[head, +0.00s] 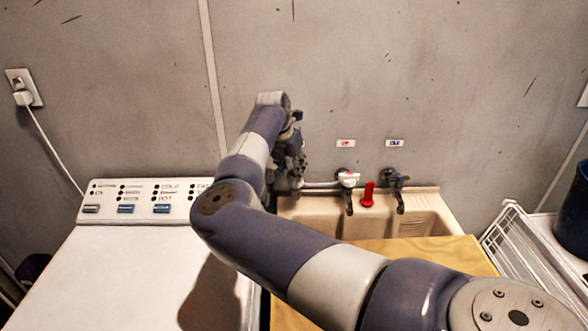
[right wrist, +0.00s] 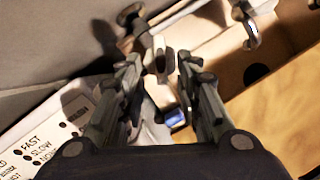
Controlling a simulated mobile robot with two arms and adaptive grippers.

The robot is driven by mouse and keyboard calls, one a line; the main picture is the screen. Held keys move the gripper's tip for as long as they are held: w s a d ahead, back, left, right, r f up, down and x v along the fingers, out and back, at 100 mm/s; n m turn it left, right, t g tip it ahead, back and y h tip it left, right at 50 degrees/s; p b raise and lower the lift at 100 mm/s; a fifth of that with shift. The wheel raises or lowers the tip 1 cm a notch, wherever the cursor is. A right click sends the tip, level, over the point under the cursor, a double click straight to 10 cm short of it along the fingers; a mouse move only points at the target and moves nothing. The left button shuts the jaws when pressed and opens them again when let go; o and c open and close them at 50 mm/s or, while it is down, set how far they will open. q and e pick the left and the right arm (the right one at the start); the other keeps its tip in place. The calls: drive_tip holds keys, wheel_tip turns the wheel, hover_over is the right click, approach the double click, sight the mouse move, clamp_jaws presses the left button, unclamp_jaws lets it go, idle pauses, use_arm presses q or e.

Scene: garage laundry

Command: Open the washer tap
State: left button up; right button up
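Two taps are on the wall above the sink. One (head: 348,180) has a white handle and is under a red label; the other (head: 396,180) is darker and under a blue label. A pale pipe (head: 320,185) runs left from the white-handled tap to behind my right gripper (head: 290,165). In the right wrist view my right gripper (right wrist: 163,65) has its fingers apart. A small pale and dark fitting (right wrist: 160,55) shows between the fingertips; I cannot tell if they touch it. A tap spout (right wrist: 247,28) is right of them. My left gripper is not in view.
The white washer (head: 130,275) with its control panel (head: 150,188) stands left of the beige sink (head: 425,205). A red object (head: 368,194) stands between the taps. A tan board (head: 435,252) covers the sink's front. A white wire rack (head: 525,255) is at right.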

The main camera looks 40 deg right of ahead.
sight(296, 182)
drive_tip(key=shift+p+x, duration=0.3)
drive_tip(key=shift+x, duration=1.25)
drive_tip(key=shift+c, duration=0.6)
drive_tip(key=shift+r, duration=0.1)
clamp_jaws()
drive_tip(key=n+b, duration=0.1)
drive_tip(key=b, duration=0.1)
drive_tip(key=n+t+b, duration=0.1)
drive_tip(key=n, duration=0.1)
drive_tip(key=shift+s+f+y+b, duration=0.2)
drive_tip(key=shift+f+y+b, duration=0.1)
drive_tip(key=shift+b, duration=0.05)
drive_tip(key=shift+s+d+n+t+b, duration=0.1)
drive_tip(key=shift+n+t+b, duration=0.2)
drive_tip(key=shift+n+b, duration=0.75)
drive_tip(key=shift+r+n+y+b, duration=0.15)
drive_tip(key=shift+n+y+b, duration=0.3)
drive_tip(key=shift+b, duration=0.25)
